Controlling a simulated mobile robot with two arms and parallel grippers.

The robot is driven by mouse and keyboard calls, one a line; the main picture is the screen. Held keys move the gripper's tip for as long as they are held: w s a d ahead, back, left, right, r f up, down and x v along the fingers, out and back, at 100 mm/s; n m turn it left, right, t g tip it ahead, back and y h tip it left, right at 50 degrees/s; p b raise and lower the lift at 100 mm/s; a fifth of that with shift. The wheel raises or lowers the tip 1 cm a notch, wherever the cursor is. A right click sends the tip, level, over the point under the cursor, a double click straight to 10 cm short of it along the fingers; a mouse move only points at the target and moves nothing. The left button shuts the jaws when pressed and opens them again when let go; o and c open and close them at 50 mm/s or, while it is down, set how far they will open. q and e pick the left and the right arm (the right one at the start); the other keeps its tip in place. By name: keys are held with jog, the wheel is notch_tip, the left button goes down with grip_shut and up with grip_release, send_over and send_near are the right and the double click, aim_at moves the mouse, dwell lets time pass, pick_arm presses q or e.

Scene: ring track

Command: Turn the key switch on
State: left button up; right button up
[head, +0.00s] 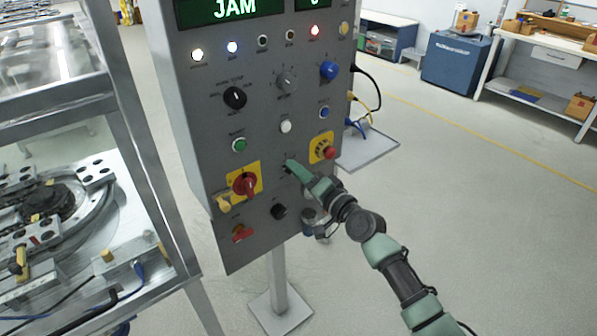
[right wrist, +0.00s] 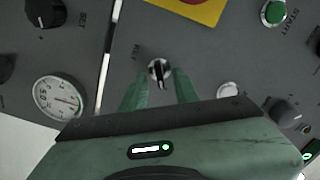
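The key switch (right wrist: 159,71) shows in the right wrist view as a small round metal lock with a dark key in it, beside a "KEY" label on the grey panel. My right gripper (right wrist: 160,82) is open, with its two green fingers on either side of the key. A gap shows between the key and each finger; contact is not seen. In the head view my right gripper (head: 290,167) is at the lower middle of the control panel (head: 206,122) and hides the key switch. My left gripper is not in view.
Near the gripper are a red rotary switch (head: 244,184) on a yellow plate, a red emergency button (head: 329,153), a black knob (head: 279,211) and a gauge (right wrist: 58,98). The display (head: 230,8) reads JAM.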

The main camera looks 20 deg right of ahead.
jog(key=v, duration=0.7)
jog(key=shift+s+d+b, duration=0.15)
jog(key=shift+s+b, duration=0.1)
jog(key=shift+b, duration=0.15)
jog(key=s+d+f+n+g+h, duration=0.1)
jog(key=s+f+g+h, duration=0.1)
jog(key=f, duration=1.1)
jog(key=s+d+f+g+h, duration=0.2)
jog(key=s+f, duration=0.1)
jog(key=f, duration=0.9)
jog(key=s+f+n+g, duration=0.1)
jog(key=s+f+g, duration=0.1)
jog(key=s+f, duration=0.45)
jog(key=s+f+n+g, duration=0.2)
jog(key=s+f, duration=0.2)
jog(key=f, duration=0.6)
jog(key=s+a+f+n+g, duration=0.1)
jog(key=s+f, duration=0.5)
jog(key=s, duration=0.6)
jog(key=s+a+f+n+g+h, duration=0.1)
jog(key=s+f+n+g, duration=0.2)
jog(key=s, duration=0.9)
jog(key=s+a+f+n+g+h, duration=0.1)
jog(key=s+f+g, duration=0.3)
jog(key=s+f, duration=0.6)
jog(key=s+n, duration=0.1)
jog(key=s, duration=0.2)
jog(key=shift+n, duration=0.4)
